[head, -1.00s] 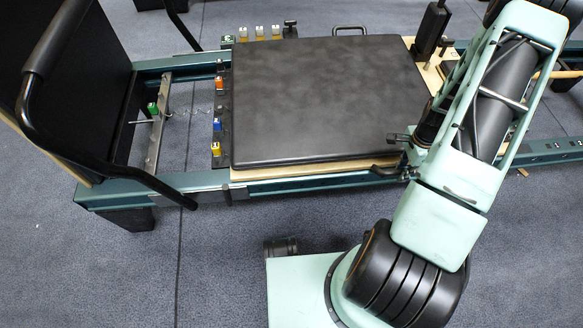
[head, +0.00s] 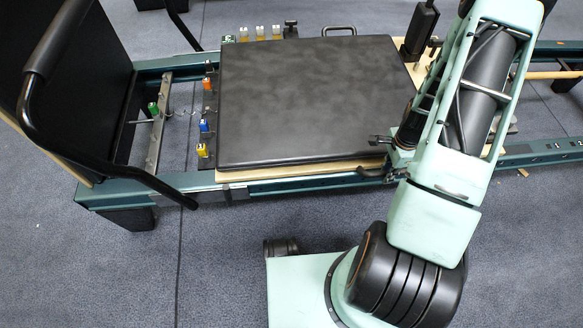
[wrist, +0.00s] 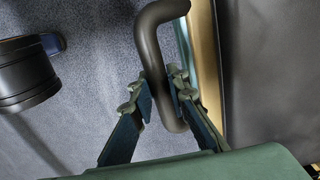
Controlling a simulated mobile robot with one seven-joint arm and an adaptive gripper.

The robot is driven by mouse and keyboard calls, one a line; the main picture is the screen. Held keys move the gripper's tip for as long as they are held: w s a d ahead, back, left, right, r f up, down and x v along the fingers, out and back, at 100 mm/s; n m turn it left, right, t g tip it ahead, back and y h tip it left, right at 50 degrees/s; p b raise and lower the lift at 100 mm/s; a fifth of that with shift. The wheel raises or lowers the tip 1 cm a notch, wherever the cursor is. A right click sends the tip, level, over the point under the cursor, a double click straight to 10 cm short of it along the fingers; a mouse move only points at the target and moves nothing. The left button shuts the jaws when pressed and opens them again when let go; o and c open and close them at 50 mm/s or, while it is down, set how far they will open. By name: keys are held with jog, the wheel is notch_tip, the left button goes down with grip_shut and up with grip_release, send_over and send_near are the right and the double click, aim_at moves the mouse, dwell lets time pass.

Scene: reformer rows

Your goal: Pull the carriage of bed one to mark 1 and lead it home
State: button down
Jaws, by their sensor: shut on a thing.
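The carriage (head: 300,100) is a black padded platform on a pale wooden base, sitting between the teal rails of the bed (head: 165,186). A black side handle (head: 372,174) sticks out at its near right edge; the wrist view shows this curved handle (wrist: 152,60) close up. My gripper (wrist: 160,98) has its fingers on both sides of the handle and is shut on it. In the head view my gripper (head: 384,142) is partly hidden by my arm. A green-tagged spring end (head: 153,108) sits on the bar at left, with a thin spring running toward the carriage.
A black curved foot bar (head: 95,150) and upright board stand at left. Orange (head: 207,83), blue (head: 204,125) and yellow (head: 202,150) tags sit along the carriage's left edge. Black shoulder posts stand at right. Grey carpet lies open in front.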

jog(key=a, duration=0.8)
jog(key=shift+s+a, duration=0.2)
jog(key=shift+a, duration=0.1)
dwell(0.7)
jog(key=c, duration=1.8)
grip_release()
jog(key=shift+c, duration=0.2)
jog(key=shift+o, duration=0.2)
jog(key=shift+r, duration=0.1)
notch_tip(320, 180, up, 9)
jog(key=p, duration=0.6)
jog(key=shift+p, duration=0.35)
